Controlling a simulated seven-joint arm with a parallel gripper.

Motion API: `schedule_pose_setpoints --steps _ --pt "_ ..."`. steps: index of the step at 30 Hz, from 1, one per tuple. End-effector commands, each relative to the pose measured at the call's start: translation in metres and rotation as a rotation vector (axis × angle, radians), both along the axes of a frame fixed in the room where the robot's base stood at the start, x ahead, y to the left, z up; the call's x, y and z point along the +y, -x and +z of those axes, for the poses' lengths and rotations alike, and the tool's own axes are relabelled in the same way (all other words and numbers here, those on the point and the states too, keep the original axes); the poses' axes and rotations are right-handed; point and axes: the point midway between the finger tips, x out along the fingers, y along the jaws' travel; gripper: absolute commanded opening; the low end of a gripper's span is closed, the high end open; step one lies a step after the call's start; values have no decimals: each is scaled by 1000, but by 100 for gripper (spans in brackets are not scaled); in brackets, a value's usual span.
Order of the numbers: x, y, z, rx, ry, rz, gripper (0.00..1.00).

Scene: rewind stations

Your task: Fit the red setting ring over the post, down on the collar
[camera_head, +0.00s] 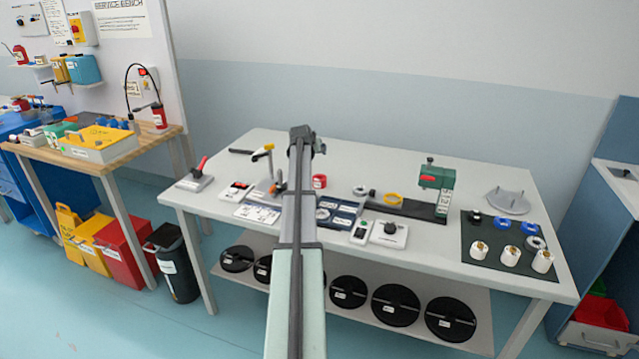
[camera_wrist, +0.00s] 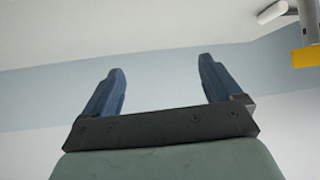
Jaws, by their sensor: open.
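The red setting ring (camera_head: 319,181) appears as a small red round piece on the white table, just right of my arm in the head view. I cannot pick out the post and its collar with certainty; my arm hides part of the table's middle. A dark blue plate (camera_head: 342,217) with a round grey fitting lies partly behind the arm. My gripper is open and empty in the wrist view (camera_wrist: 160,75), its two blue fingers spread against the wall. In the head view its fingers are not clear.
A green device (camera_head: 437,178) on a dark base stands right of centre, with a yellow ring (camera_head: 392,198) beside it. A dark mat (camera_head: 478,238) at the right holds blue rings and white pieces. A yellow-topped stand (camera_head: 264,153) is left of my arm.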

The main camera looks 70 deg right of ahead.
Motion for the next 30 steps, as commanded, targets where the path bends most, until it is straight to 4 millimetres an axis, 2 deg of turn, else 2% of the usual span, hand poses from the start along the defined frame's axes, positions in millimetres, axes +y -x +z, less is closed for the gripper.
schedule_pose_setpoints --steps 1,4,7,11,17,27,30 --pt "21 12 -13 2 -28 -12 92" --pt "43 25 -30 3 -76 -36 92" --pt "57 33 -41 3 -108 -51 92" --pt "62 37 -47 3 -125 -60 92" --pt "50 35 -59 4 -129 -62 92" --pt "10 29 -97 4 -127 -60 92" --pt "4 28 -105 4 -127 -60 92"
